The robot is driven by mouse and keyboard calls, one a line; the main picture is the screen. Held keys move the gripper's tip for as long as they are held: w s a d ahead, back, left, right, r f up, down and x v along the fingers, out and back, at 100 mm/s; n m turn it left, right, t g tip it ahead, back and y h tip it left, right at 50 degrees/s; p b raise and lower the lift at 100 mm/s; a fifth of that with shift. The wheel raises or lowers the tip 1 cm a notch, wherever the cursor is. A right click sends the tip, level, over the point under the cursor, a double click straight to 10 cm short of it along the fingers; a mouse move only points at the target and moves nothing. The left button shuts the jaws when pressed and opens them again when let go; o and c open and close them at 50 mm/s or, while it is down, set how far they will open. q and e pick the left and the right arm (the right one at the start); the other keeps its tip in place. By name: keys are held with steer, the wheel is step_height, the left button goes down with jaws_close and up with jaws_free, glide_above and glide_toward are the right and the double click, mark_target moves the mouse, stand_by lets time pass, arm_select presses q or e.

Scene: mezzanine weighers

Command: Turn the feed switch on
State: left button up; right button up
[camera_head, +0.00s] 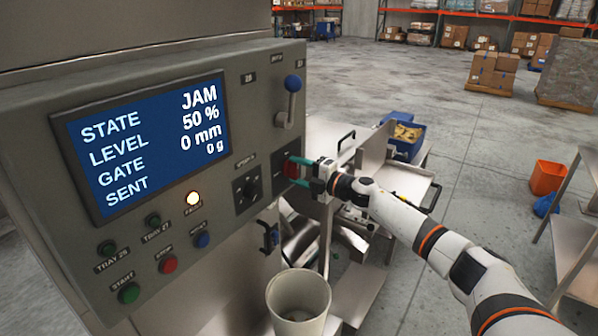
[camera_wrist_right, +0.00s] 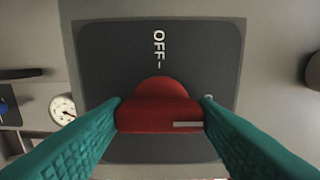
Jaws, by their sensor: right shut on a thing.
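The feed switch is a red rotary knob (camera_head: 290,168) on a dark plate at the right end of the control panel. In the right wrist view the knob (camera_wrist_right: 160,115) sits on the dark plate (camera_wrist_right: 110,60), with "OFF" above it and part of another letter at right. Its grip bar lies across that picture, with a pale mark toward the right end. My right gripper (camera_head: 300,172) is shut on the knob; its green fingers (camera_wrist_right: 161,112) press its two ends. My left gripper is not in view.
The panel screen (camera_head: 145,140) reads JAM, 50 %, 0 mm, 0 g. A blue-knobbed lever (camera_head: 292,84) is above the switch. A pale bin (camera_head: 298,300) stands below. Metal trays and a blue crate (camera_head: 408,125) are at right.

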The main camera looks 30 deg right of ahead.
steer(key=shift+d, duration=0.1)
steer(key=o, duration=1)
steer(key=shift+b+v, duration=3.65)
steer(key=shift+v, duration=2.35)
